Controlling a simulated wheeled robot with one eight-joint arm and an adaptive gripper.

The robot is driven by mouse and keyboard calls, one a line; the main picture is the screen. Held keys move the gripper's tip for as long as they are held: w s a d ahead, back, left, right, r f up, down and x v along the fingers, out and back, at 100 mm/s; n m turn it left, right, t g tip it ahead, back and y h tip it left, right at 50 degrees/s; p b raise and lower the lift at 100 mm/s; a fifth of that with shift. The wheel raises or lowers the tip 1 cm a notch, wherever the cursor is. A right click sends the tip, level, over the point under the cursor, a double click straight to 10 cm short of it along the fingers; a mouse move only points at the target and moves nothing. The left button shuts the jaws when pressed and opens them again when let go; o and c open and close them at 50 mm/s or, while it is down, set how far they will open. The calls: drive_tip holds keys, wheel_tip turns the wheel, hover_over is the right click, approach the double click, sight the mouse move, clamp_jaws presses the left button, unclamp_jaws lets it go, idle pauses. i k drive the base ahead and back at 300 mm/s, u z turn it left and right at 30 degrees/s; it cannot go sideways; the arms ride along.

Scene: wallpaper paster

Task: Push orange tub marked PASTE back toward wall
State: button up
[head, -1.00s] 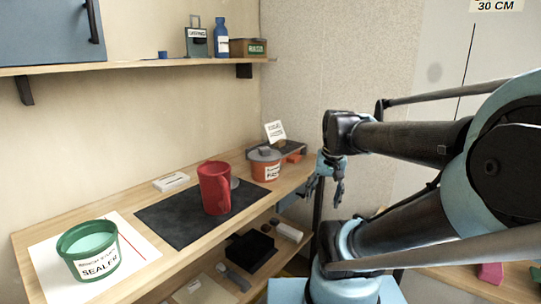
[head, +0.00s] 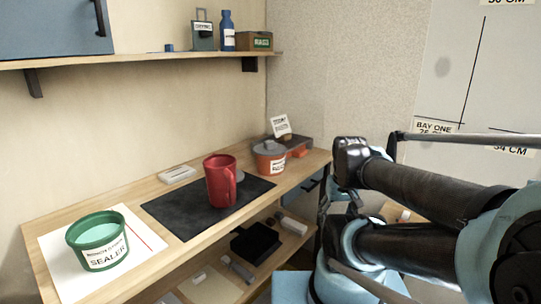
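The orange tub (head: 264,164) with a grey lid and a white label stands upright on the wooden bench near its right end. Its label is too small to read with certainty. A dark tray-like thing is close behind it. My gripper (head: 325,207) hangs to the right of the tub, apart from it, beyond the bench's front edge. It is small, dark and partly hidden by my arm, so I cannot tell whether its fingers are open. Nothing shows in it.
A red mug (head: 219,184) stands on a black mat (head: 170,209) left of the tub. A green SEALER tub (head: 98,243) sits on white paper (head: 58,262) at the front left. A small sign (head: 281,125) stands behind the orange tub. A shelf (head: 135,57) runs above.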

sight(266, 167)
drive_tip(key=u, duration=0.9)
drive_tip(key=k, duration=1.1)
drive_tip(key=z, duration=0.35)
drive_tip(key=i, duration=0.55)
